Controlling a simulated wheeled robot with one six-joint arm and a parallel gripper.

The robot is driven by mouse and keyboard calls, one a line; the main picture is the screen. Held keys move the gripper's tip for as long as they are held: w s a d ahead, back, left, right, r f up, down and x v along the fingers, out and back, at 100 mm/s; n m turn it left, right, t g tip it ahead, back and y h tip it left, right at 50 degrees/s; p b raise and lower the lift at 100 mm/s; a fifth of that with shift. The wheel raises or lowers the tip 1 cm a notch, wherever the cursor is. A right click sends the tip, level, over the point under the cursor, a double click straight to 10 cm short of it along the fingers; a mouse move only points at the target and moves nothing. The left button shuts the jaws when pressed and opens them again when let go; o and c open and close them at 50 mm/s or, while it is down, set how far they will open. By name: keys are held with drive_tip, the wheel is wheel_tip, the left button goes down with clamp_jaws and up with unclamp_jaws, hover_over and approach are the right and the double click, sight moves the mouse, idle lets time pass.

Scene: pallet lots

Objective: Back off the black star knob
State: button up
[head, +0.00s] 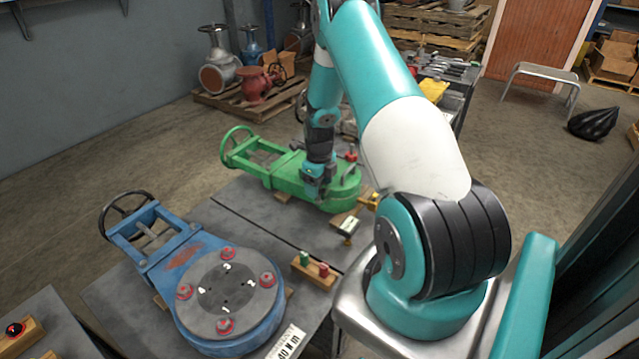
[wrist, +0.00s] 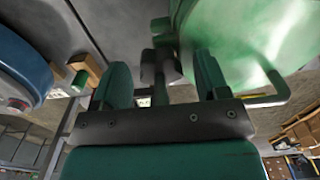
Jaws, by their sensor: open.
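A green valve (head: 285,177) lies flat on the table, its handwheel to the left. My gripper (head: 317,190) points down at the valve's rounded end. In the wrist view, the two teal fingers of my gripper (wrist: 163,75) stand apart. A dark part (wrist: 160,63) on a thin stem shows between them, with a gap on each side; it may be the black star knob, but its star shape cannot be made out. The green valve body (wrist: 240,30) fills the upper right there. In the head view, my gripper and arm hide this spot.
A blue valve (head: 170,252) with a grey round flange and several red fasteners lies at the front left. A wooden block (head: 314,271) with a green and a red piece stands between the valves. A red-topped part (head: 351,155) rises right of my gripper.

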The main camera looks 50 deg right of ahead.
drive_tip(key=c, duration=0.9)
